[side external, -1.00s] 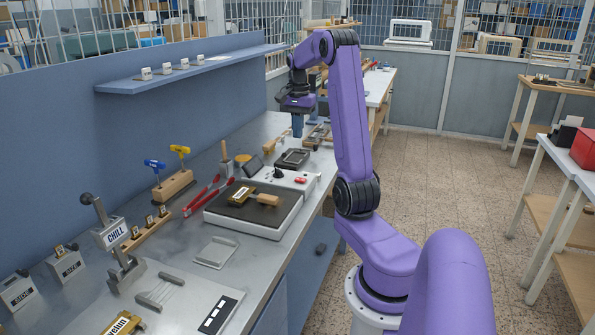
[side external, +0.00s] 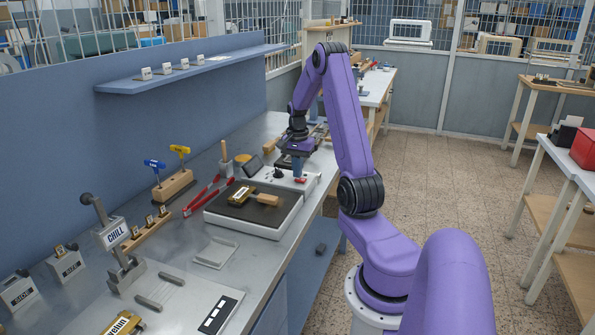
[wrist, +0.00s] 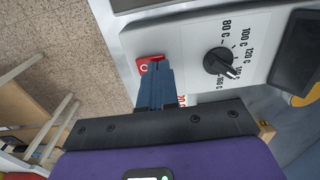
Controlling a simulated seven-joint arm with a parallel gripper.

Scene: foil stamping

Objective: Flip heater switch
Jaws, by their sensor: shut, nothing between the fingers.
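The red heater switch (side external: 302,181) sits on the white control panel at the far end of the heater (side external: 275,231). In the wrist view, the switch (wrist: 144,66) shows an O mark, and part of it is hidden behind my fingers. My gripper (side external: 297,173) is shut and empty, pointing down at the panel. In the wrist view, the fingertips of my gripper (wrist: 155,68) overlap the switch's edge; I cannot tell whether they touch it. A black dial (wrist: 219,62) with temperature marks is beside the switch.
A brass stamp (side external: 239,194) with a wooden handle lies on the heater's dark plate. Red tongs (side external: 209,194) lie to its left. A small dark screen (side external: 250,166) stands behind the panel. The bench's front edge is close to the switch, with open floor beyond.

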